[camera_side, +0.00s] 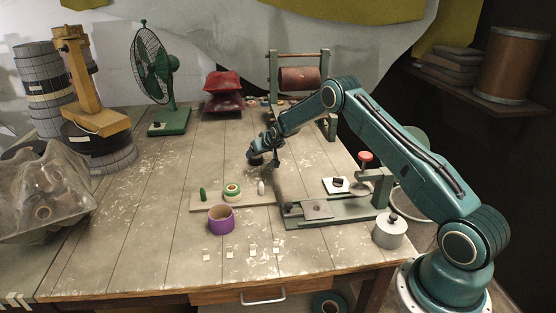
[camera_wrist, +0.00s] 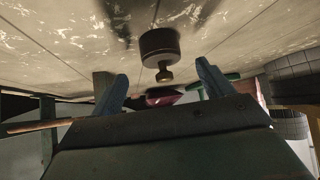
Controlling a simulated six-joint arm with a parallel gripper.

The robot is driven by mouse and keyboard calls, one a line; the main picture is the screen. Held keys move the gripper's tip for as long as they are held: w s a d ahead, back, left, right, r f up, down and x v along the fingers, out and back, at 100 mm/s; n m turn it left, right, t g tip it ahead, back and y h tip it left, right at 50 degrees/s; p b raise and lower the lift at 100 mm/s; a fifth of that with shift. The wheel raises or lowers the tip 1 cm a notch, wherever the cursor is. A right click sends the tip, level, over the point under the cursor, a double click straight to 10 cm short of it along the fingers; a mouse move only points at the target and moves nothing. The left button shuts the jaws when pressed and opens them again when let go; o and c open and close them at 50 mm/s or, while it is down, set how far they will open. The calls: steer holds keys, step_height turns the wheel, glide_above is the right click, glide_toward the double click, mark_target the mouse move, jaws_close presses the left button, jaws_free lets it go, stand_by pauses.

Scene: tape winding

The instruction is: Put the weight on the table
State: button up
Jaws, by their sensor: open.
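A dark, round weight (camera_wrist: 160,43) with a brass-coloured knob is in the upper middle of the wrist view. It appears to stand upright on the table (camera_wrist: 60,30), knob toward my gripper. My gripper (camera_wrist: 160,72) is open, its two blue fingers apart on either side of the knob, and I see no contact. In the side view my gripper (camera_side: 262,153) is low over the middle of the table (camera_side: 150,170). The dark weight (camera_side: 255,161) shows there just below the fingers, partly hidden and small.
A green-based fixture (camera_side: 330,212) and a silver knobbed cylinder (camera_side: 389,234) stand at the right. A green fan (camera_side: 153,70) stands behind. The left-middle tabletop is clear.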

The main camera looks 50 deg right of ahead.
steer(key=shift+x, duration=2.35)
steer(key=shift+a, duration=0.15)
steer(key=shift+w, duration=0.1)
steer(key=c, duration=1.4)
steer(key=shift+c, duration=0.2)
steer(key=shift+r, duration=0.1)
step_height(320, 180, up, 20)
